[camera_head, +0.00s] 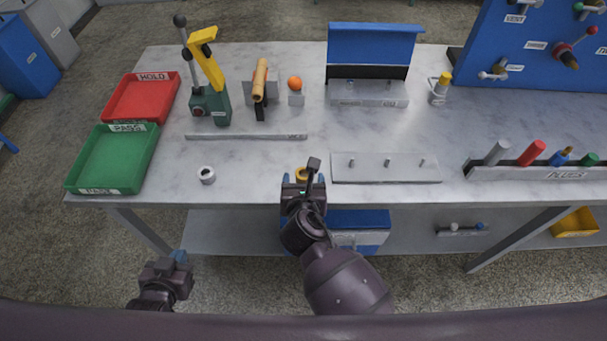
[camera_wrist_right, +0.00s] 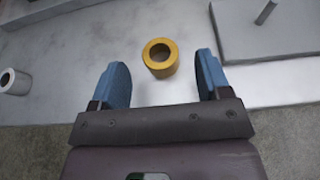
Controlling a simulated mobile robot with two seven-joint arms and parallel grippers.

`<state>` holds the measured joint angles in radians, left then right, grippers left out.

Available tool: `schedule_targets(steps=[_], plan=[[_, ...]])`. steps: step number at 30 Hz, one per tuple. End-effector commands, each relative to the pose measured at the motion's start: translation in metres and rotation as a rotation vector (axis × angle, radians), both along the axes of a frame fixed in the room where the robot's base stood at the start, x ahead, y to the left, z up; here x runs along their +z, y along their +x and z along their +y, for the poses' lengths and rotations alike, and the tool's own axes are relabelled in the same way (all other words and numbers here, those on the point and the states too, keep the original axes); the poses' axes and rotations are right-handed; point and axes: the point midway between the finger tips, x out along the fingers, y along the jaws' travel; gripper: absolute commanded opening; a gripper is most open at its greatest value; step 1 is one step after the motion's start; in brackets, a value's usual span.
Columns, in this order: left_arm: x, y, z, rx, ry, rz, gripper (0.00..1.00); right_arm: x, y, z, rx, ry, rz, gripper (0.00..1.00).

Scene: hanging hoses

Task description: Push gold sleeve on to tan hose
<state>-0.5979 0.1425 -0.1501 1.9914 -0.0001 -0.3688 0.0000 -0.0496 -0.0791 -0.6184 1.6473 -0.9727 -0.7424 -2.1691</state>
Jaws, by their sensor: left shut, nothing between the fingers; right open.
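The gold sleeve (camera_wrist_right: 160,58) is a short hollow cylinder standing upright on the table near its front edge. In the head view the gold sleeve (camera_head: 301,174) shows partly behind my right gripper. My right gripper (camera_head: 303,181) is open, and in the wrist view its blue fingers (camera_wrist_right: 163,78) lie either side of the sleeve, apart from it. The tan hose (camera_head: 260,80) is held in a stand at the back of the table, tilted, its upper end free. My left gripper (camera_head: 178,258) is shut and empty, low in front of the table.
A white ring (camera_head: 206,175) stands to the left of the sleeve. A grey plate with pegs (camera_head: 386,168) lies to the right. A green press with a yellow handle (camera_head: 208,105), an orange ball (camera_head: 294,83), and red (camera_head: 141,98) and green trays (camera_head: 113,158) are further away.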

Motion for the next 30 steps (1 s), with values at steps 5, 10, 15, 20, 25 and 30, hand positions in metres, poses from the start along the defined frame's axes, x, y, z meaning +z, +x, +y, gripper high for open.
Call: schedule_targets(steps=[5, 10, 15, 20, 25, 30], plan=[[-0.006, -0.001, 0.000, 0.000, 0.000, 0.004, 0.00, -0.009, 0.017, 0.001, 0.001, -0.001, 0.003, 0.70], [-0.006, -0.002, 0.000, 0.001, 0.000, 0.006, 0.00, -0.009, 0.021, 0.000, 0.001, 0.000, 0.002, 0.70], [-0.007, -0.003, 0.000, 0.002, 0.000, 0.009, 0.00, -0.009, 0.021, 0.000, 0.001, 0.000, 0.002, 0.66], [-0.008, -0.005, 0.001, 0.002, 0.000, 0.012, 0.00, -0.009, 0.021, 0.000, 0.001, 0.000, 0.002, 0.41], [-0.008, -0.005, 0.001, 0.002, 0.000, 0.012, 0.00, -0.009, 0.021, 0.000, 0.001, 0.000, 0.002, 0.15], [-0.008, -0.005, 0.001, 0.002, 0.000, 0.012, 0.00, -0.009, 0.021, 0.000, 0.001, 0.000, 0.002, 0.01]])
